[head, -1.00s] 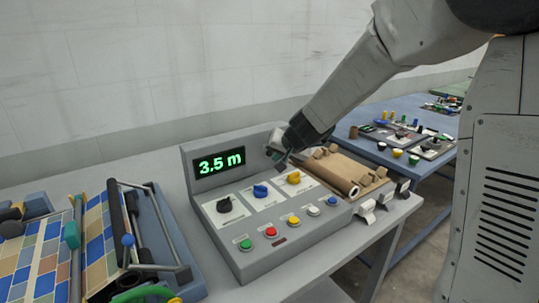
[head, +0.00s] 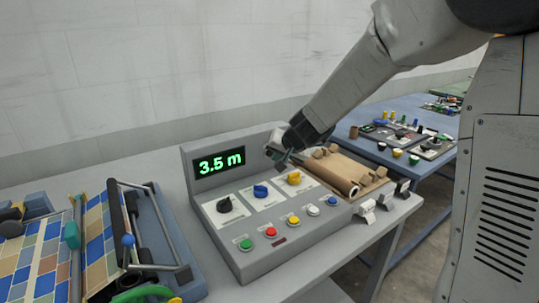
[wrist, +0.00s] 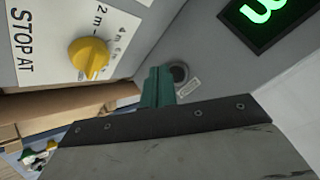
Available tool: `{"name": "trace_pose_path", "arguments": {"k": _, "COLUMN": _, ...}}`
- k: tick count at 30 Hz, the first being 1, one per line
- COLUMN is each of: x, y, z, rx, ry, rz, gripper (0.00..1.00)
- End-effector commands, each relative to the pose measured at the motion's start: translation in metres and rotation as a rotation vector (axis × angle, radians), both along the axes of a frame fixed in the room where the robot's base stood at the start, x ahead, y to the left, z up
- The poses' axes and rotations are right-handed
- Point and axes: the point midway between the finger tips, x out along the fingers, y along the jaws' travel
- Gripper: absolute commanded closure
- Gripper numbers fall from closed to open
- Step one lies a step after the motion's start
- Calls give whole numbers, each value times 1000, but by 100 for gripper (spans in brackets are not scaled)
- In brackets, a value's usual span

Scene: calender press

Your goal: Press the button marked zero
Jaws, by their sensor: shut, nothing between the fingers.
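The grey control console (head: 290,240) stands on the table, with a green display reading 3.5 m (head: 221,162). In the wrist view a small round grey button (wrist: 180,71) sits on the console face between the yellow knob and the display (wrist: 264,12). A small label lies beside it, too small to read. My gripper (wrist: 158,76) is shut and empty, its teal fingertips just beside the button and partly over its edge; I cannot tell whether they touch it. In the head view my gripper (head: 278,158) is at the console's upper right, and the button is hidden.
Black (head: 225,204), blue (head: 261,191) and yellow (head: 294,177) knobs sit on the sloped panel. Several coloured buttons line its front. A brown tray with rolls (head: 345,170) stands close on the right. A colourful tiled sheet and frame (head: 90,250) lie left. A wall is behind.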

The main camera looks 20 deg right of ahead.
Motion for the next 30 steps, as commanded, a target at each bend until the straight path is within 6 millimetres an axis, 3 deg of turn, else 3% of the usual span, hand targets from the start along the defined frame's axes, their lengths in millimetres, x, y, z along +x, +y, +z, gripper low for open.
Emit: {"name": "trace_pose_path", "arguments": {"k": 30, "x": 12, "y": 4, "z": 0, "rx": 0, "ry": 0, "rz": 0, "gripper": 100}}
